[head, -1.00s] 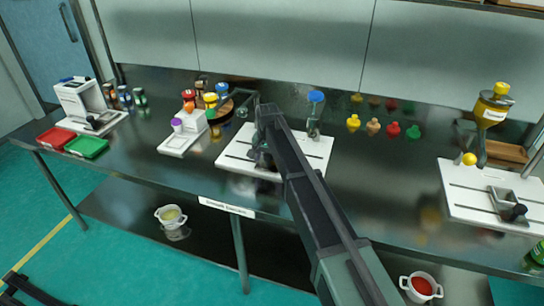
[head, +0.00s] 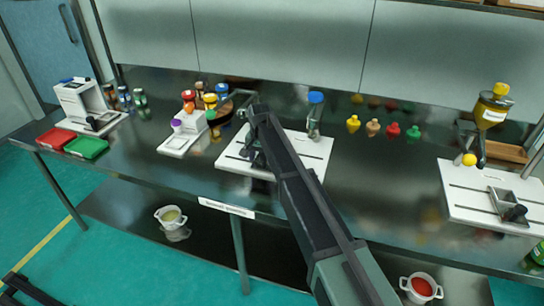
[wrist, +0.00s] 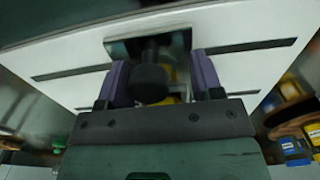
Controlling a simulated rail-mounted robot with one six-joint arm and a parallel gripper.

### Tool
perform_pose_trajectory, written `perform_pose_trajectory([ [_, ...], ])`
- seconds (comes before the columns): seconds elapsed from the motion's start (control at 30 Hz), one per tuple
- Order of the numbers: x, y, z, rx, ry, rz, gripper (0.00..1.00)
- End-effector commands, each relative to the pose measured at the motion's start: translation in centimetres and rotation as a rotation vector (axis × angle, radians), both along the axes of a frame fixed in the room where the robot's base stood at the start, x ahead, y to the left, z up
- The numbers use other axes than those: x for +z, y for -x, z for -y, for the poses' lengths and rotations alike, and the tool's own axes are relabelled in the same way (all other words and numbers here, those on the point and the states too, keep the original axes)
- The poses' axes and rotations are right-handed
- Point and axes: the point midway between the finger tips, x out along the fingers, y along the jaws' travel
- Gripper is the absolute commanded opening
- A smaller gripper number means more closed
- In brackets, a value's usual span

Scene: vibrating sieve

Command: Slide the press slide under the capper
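The press slide (wrist: 180,42) is a small metal tray on a white slotted board in the wrist view. Its dark round knob (wrist: 150,84) faces me, with something yellow partly showing behind it. My gripper (wrist: 162,82) is open, with purple fingers either side of the knob and a clear gap on the right. In the head view my gripper (head: 252,156) is low over the middle white board (head: 310,150), and my arm hides much of it. A clear, blue-topped upright piece (head: 314,114) stands at that board's back right. I cannot clearly make out the capper.
A second white board with a metal slide (head: 505,203) and yellow dispenser (head: 491,108) is at right. Red (head: 55,138) and green (head: 87,147) trays lie far left.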

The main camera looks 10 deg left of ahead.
Motion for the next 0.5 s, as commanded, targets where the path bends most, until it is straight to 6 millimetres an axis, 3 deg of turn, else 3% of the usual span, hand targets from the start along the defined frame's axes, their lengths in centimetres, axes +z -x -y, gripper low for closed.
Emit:
perform_pose_trajectory([
  [0.5,0.0,-0.7,-3.1,0.001,0.0,0.0,0.6],
])
